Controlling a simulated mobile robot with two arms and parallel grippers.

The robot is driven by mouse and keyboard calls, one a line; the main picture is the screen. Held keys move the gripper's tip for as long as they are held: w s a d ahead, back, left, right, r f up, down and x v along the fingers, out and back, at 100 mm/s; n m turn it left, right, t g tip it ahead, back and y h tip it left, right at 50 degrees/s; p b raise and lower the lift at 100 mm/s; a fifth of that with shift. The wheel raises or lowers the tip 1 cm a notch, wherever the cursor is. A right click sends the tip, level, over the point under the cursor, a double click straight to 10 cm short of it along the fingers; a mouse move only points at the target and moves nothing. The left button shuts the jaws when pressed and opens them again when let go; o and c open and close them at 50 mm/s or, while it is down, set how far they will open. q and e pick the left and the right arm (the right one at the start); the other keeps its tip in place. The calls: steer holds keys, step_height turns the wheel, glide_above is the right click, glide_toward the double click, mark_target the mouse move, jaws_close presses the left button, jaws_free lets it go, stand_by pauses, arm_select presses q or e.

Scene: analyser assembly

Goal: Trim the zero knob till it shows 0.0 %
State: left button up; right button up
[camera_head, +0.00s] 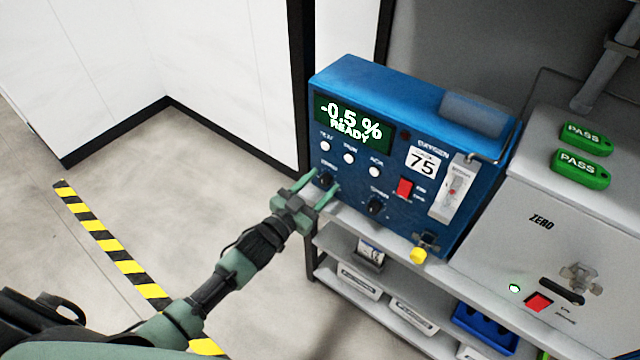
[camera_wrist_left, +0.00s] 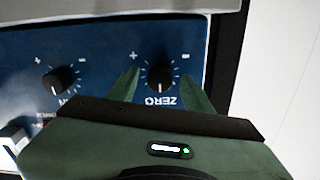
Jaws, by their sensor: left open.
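The blue analyser (camera_head: 400,112) stands on a shelf unit. Its green display (camera_head: 352,122) reads "-0.5 %" and "READY". The zero knob (camera_head: 326,178) is a small black knob at the lower left of the panel. In the left wrist view, the zero knob (camera_wrist_left: 160,78) sits above its upside-down "ZERO" label. My left gripper (camera_head: 321,181) is open at the panel. In the left wrist view, its fingers (camera_wrist_left: 160,84) stand one on each side of the knob, with gaps between. My right gripper is not in view.
A second black knob (camera_head: 376,206) and a red switch (camera_head: 404,188) are right of the zero knob. A yellow knob (camera_head: 418,255) sticks out at the lower right. A grey case (camera_head: 540,215) with green "PASS" tags (camera_head: 578,168) stands at right. Floor is clear at left.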

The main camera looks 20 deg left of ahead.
arm_select(q)
jaws_close()
steer(key=shift+m, duration=1.3)
steer(key=m, duration=0.3)
steer(key=shift+f+b, duration=0.1)
steer(key=shift+b, duration=0.2)
steer(key=m+b, duration=0.1)
steer(key=m, duration=0.3)
steer(key=shift+m, duration=0.4)
steer(key=shift+m+b, duration=0.3)
steer(key=shift+m, duration=1.2)
